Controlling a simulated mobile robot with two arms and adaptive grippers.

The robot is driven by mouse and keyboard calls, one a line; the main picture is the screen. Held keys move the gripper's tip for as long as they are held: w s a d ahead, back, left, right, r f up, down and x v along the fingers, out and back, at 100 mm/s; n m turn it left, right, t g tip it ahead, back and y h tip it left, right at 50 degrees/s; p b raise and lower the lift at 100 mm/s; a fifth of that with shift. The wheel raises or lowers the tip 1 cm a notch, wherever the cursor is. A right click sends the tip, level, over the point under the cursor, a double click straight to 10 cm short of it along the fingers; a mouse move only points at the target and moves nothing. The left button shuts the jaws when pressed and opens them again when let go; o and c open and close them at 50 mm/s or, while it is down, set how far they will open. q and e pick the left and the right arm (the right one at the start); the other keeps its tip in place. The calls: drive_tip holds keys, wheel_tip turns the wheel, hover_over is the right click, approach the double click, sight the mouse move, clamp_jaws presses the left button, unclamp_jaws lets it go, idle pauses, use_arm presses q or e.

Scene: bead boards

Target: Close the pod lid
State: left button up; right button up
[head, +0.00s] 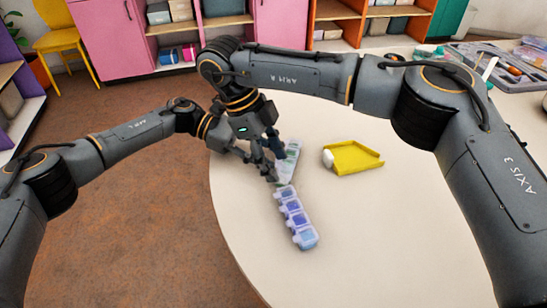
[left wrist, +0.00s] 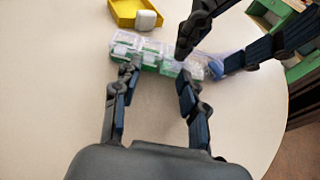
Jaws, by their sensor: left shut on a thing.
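A clear pod strip with green compartments (head: 291,156) lies on the table; it also shows in the left wrist view (left wrist: 150,58). A strip of blue-violet pods (head: 296,218) lies nearer me, its far end close to the green strip. My left gripper (head: 262,168) is shut on the green strip, its fingers on either side of it in the left wrist view (left wrist: 155,78). My right gripper (head: 273,168) hangs over the junction of the strips, fingertips apart in the left wrist view (left wrist: 197,62). The grippers hide part of the pods, and I cannot tell which lid is up.
A yellow tray (head: 357,157) with a white rounded piece (head: 328,158) at its left side stands right of the pods. The round table (head: 375,235) is clear in front and to the right. Another table with a parts organizer (head: 505,65) stands at back right.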

drive_tip(key=v, duration=1.2)
drive_tip(key=shift+f, duration=0.3)
drive_tip(key=c, duration=0.7)
drive_tip(key=f+y, duration=0.1)
drive_tip(key=s+f+y, duration=0.1)
drive_tip(key=f+n+g, duration=0.1)
drive_tip(key=shift+s+d+y, duration=0.3)
drive_tip(key=shift+d+y, duration=0.1)
clamp_jaws()
drive_tip(key=s+d+r+m+t+y, duration=0.1)
drive_tip(key=d+r+t+y, duration=0.1)
drive_tip(key=d+y, duration=0.35)
drive_tip(key=s+d+r+t+y, duration=0.2)
drive_tip(key=d+r+y, duration=0.1)
drive_tip(key=d, duration=0.5)
drive_tip(key=x, duration=1.4)
drive_tip(key=shift+w+d, duration=0.25)
